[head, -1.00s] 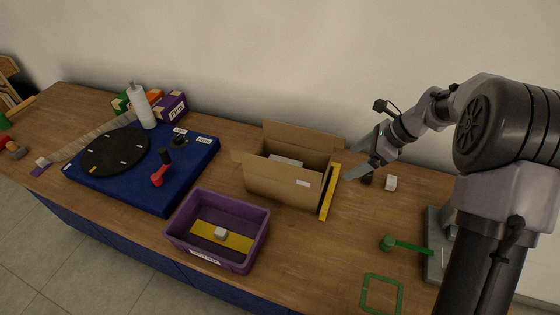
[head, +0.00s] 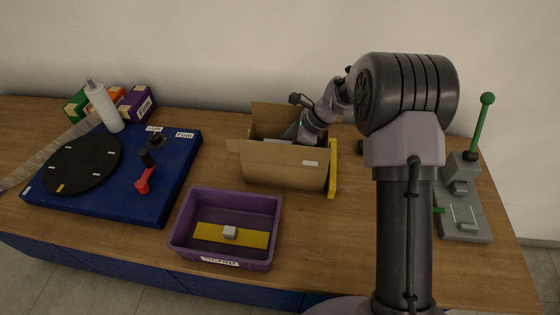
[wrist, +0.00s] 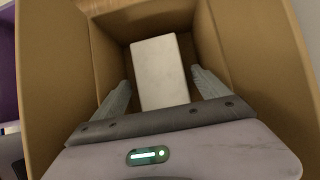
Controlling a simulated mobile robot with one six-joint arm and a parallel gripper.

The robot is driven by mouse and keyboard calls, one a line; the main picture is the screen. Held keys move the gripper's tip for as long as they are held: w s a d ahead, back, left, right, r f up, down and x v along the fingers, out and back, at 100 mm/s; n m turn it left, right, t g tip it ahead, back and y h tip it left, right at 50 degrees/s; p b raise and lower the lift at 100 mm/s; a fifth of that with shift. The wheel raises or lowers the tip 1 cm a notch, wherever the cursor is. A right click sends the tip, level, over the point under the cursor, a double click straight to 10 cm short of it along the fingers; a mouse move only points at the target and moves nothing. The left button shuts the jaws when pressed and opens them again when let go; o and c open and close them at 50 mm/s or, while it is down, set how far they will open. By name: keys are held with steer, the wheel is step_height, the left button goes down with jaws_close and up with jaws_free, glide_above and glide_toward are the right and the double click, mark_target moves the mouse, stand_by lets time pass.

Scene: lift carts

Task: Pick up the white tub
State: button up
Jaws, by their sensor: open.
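The white tub (wrist: 160,72) shows in the wrist view as a pale rectangular block on the floor of an open cardboard box (head: 284,172). My gripper (wrist: 161,79) is open and reaches down into the box. Its two fingers lie to the left and right of the tub, with a gap visible on each side. Whether the fingertips are level with the tub's sides is hard to tell. In the head view my gripper (head: 290,132) is partly hidden by the box.
The box walls and raised flaps stand close around my gripper. A yellow panel (head: 332,168) stands against the box's right side. A purple bin (head: 188,246) with a small white block is in front. A blue turntable base (head: 180,160) is left; a grey lever fixture (head: 464,205) is right.

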steer(key=b+x, duration=0.2)
steer(key=x, duration=0.3)
steer(key=shift+w+a+f+b, duration=0.15)
steer(key=shift+a+f+b, duration=0.05)
steer(key=shift+f+b, duration=0.15)
steer(key=shift+d+r, duration=0.1)
steer(key=shift+r, duration=0.1)
steer(key=shift+c, duration=0.9)
steer(key=c, duration=1.6)
